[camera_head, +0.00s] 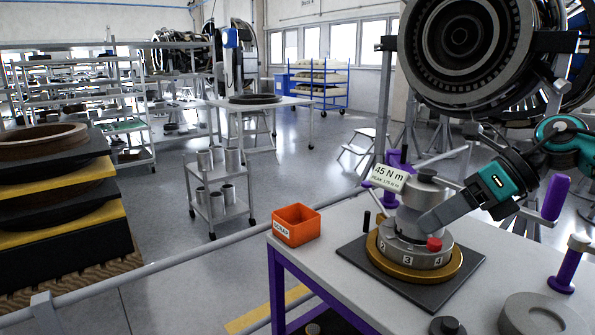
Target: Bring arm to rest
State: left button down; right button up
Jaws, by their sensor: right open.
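My right arm (495,182), teal and dark grey, comes in from the right. Its right gripper (428,222) reaches down over a grey metal fixture (408,256) with numbered faces. The grey fingers are at the near right side of the fixture, close to a red knob (434,244). I cannot tell whether they touch it. Nothing shows held in the gripper. The fixture stands on a brass ring (383,272) on a black mat (352,251). A sign reading 45 N m (388,178) is above it. My left gripper is not in view.
The grey workbench (335,228) has purple legs. An orange bin (296,225) stands at its left corner. Purple-handled posts (565,268) and a grey round part (540,316) stand at the right. A turbofan (470,45) hangs above. A rail (200,262) runs left of the bench.

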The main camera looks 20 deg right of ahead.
jog(key=w+a+f+m+t+y, duration=0.2)
jog(key=w+a+f+m+t, duration=0.35)
jog(key=m+t, duration=0.6)
jog(key=s+d+f+m+h, duration=0.1)
jog(key=s+f+m+h, duration=0.3)
jog(key=f+m+h, duration=1.05)
jog(key=s+a+f+m+g+y, duration=0.1)
jog(key=s+a+f+m+g, duration=0.3)
jog(key=s, duration=0.3)
jog(key=s+a+f+m+g+y, duration=0.2)
jog(key=s+f+m+g, duration=0.15)
jog(key=s+m, duration=0.2)
jog(key=s+a+f+m+g+y, duration=0.1)
jog(key=s+a+f+m+g, duration=0.3)
jog(key=s, duration=0.3)
jog(key=w+a+f+t+y, duration=0.2)
jog(key=w+f+t, duration=0.4)
jog(key=w+f, duration=0.1)
jog(key=shift+a+f, duration=0.2)
jog(key=shift+f, duration=0.2)
jog(key=shift+n, duration=0.25)
